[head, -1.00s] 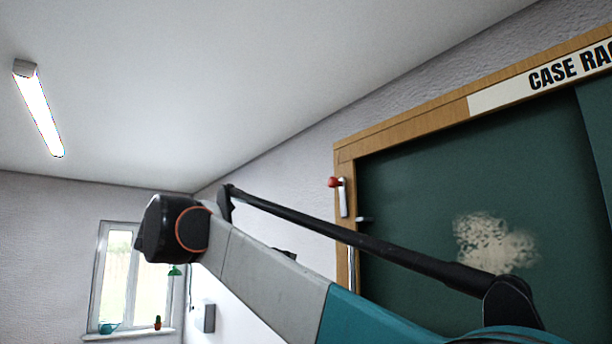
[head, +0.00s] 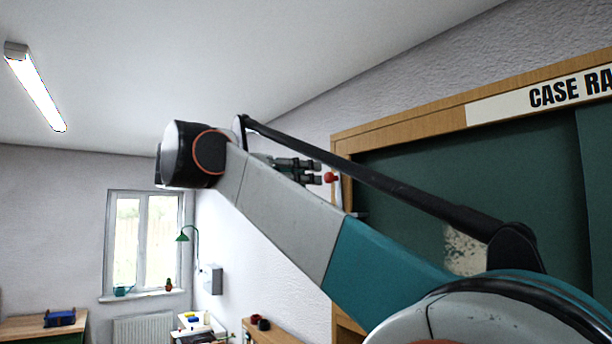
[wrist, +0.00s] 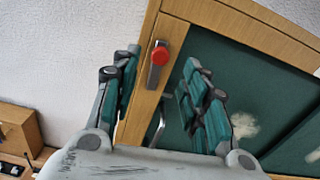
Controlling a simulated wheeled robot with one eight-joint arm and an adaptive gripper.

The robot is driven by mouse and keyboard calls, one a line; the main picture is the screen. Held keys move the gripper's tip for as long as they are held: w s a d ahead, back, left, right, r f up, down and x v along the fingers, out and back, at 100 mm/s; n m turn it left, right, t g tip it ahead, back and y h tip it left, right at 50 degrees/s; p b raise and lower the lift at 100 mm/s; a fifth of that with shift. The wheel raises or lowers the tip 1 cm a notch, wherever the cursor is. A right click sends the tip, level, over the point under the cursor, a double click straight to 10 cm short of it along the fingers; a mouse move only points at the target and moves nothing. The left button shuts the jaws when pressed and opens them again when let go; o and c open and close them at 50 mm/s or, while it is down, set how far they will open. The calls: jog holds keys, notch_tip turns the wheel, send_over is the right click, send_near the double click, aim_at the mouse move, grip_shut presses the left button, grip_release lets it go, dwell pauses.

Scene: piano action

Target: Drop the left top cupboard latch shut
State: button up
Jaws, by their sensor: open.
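The left top cupboard latch shows in the wrist view as a grey bar with a red knob (wrist: 160,56) at its upper end, upright on the wooden frame. In the head view its red knob (head: 330,177) shows just right of my fingertips, and my arm hides most of the bar. My gripper (wrist: 160,88) is open in the wrist view, one finger on each side of the latch, with nothing held. My gripper also shows in the head view (head: 318,172), partly behind my arm. I cannot tell whether a finger touches the knob.
The cupboard has a wooden frame (head: 400,133) and dark green doors (head: 540,150) under a "CASE RA…" sign (head: 570,92). A grey handle (wrist: 157,126) is below the latch. A window (head: 142,240), a green lamp (head: 190,236) and a workbench (head: 40,325) stand at the left, away from my arm.

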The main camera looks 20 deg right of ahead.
jog(key=d, duration=0.3)
jog(key=w+d+p, duration=0.1)
jog(key=d, duration=0.3)
jog(key=shift+w+d, duration=0.15)
jog(key=shift+w, duration=0.05)
grip_shut()
